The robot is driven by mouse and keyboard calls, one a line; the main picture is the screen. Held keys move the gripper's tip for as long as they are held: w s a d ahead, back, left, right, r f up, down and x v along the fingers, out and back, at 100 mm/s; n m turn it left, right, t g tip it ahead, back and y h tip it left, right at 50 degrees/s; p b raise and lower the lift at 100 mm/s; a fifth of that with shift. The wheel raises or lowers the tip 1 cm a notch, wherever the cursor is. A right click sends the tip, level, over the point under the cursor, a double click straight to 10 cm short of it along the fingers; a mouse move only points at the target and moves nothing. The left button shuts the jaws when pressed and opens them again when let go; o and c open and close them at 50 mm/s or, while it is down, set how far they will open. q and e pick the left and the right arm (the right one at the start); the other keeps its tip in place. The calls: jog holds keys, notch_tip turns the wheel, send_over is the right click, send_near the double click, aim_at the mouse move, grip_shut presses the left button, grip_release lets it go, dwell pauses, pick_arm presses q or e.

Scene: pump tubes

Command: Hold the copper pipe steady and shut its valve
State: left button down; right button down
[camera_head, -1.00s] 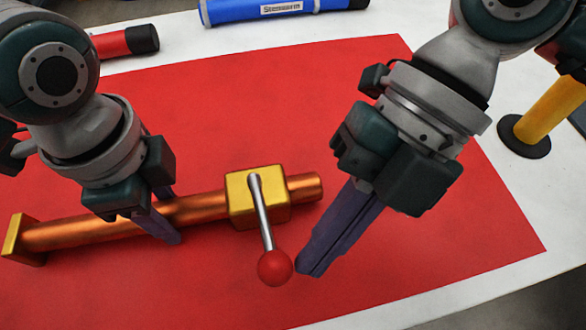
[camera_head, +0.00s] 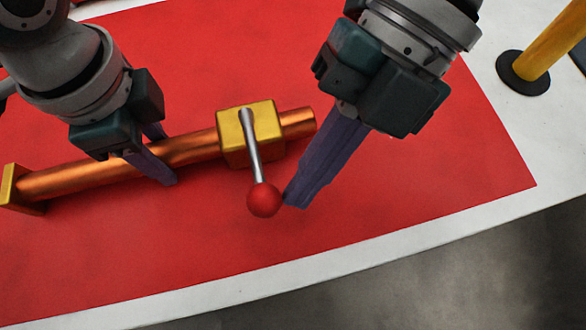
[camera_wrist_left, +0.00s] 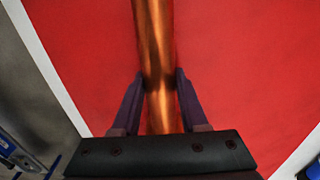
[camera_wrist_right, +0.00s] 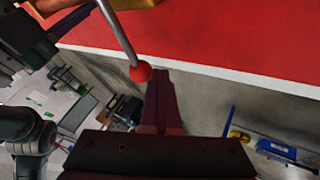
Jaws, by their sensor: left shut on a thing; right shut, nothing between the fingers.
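The copper pipe (camera_head: 100,174) lies on a red mat, with a yellow end flange (camera_head: 16,190) at its left and a yellow valve block (camera_head: 232,143) near its right end. A silver lever (camera_head: 254,155) runs from the block toward the front and ends in a red ball (camera_head: 264,199). My left gripper (camera_head: 162,158) is shut around the pipe, left of the valve; the left wrist view shows the pipe (camera_wrist_left: 155,60) between both fingers. My right gripper (camera_head: 294,200) is shut and empty, its tips at the ball's right side. In the right wrist view the ball (camera_wrist_right: 140,71) is beside the fingertips.
The red mat (camera_head: 400,200) lies on a white table (camera_head: 400,235), whose front edge is close below the ball. A yellow tube with a black base (camera_head: 522,73) stands at the back right.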

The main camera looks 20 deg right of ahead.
pick_arm(q)
jog(key=shift+s, duration=0.1)
pick_arm(e)
jog(key=shift+w+d, duration=0.2)
jog(key=shift+d, duration=0.4)
jog(key=d, duration=0.2)
jog(key=shift+s+d+f, duration=0.3)
jog(key=shift+d, duration=0.1)
jog(key=v, duration=1)
jog(key=shift+s+d, duration=0.2)
jog(key=shift+s, duration=0.05)
pick_arm(q)
jog(key=shift+c, duration=1.8)
grip_release()
